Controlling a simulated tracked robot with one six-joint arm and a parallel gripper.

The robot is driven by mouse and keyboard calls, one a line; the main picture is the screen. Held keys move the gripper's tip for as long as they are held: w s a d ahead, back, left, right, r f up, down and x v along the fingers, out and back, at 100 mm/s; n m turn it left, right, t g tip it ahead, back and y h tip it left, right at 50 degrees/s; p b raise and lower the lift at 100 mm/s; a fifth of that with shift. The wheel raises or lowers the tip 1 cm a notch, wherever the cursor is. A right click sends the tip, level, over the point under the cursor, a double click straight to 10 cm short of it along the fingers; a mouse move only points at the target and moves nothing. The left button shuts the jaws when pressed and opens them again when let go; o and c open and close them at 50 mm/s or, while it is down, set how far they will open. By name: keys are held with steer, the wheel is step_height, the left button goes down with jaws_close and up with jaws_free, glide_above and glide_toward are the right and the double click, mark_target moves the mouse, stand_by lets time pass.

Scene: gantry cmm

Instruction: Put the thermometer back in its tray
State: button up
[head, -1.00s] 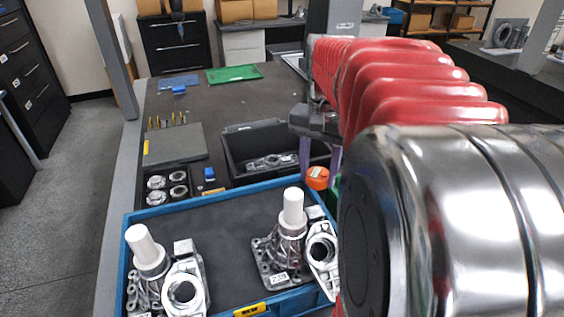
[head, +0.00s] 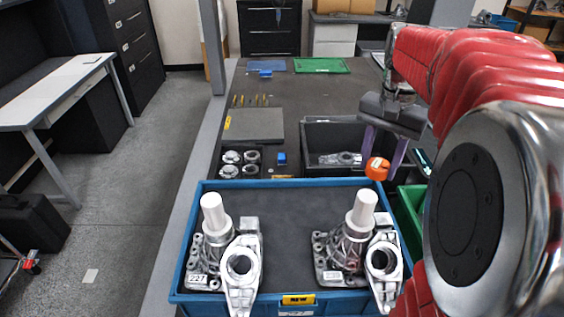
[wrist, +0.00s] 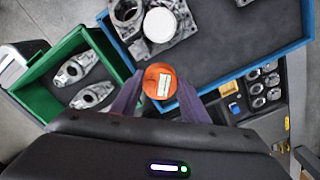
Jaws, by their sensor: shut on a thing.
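My gripper (head: 382,155) has its purple fingers shut on an orange round-ended thing (head: 377,169), which I take for the thermometer. In the wrist view the orange end (wrist: 159,82) faces the camera between the fingertips and bears a pale label; the rest of it is hidden. It is held in the air, in the head view near the far right corner of the blue tray (head: 187,250). A black tray (head: 310,132) with a metal part in it is just beyond. I cannot tell which tray is the thermometer's.
The blue tray holds metal castings with white cylinders. A green bin (wrist: 27,97) with metal parts stands beside it. A small black tray of round parts (head: 240,160), a grey plate (head: 255,124) and a green tray (head: 320,65) lie farther back. The table's middle back is clear.

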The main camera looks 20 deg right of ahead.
steer(key=w+a+f+n, duration=0.2)
steer(key=w+a+n, duration=0.1)
steer(key=w+a, duration=0.8)
steer(key=w+a+f+n, duration=0.2)
steer(key=w+a+n, duration=0.2)
steer(key=w+a, duration=0.7)
steer(key=w, duration=0.3)
steer(key=shift+w+f+n, duration=0.15)
steer(key=shift+f+n, duration=0.15)
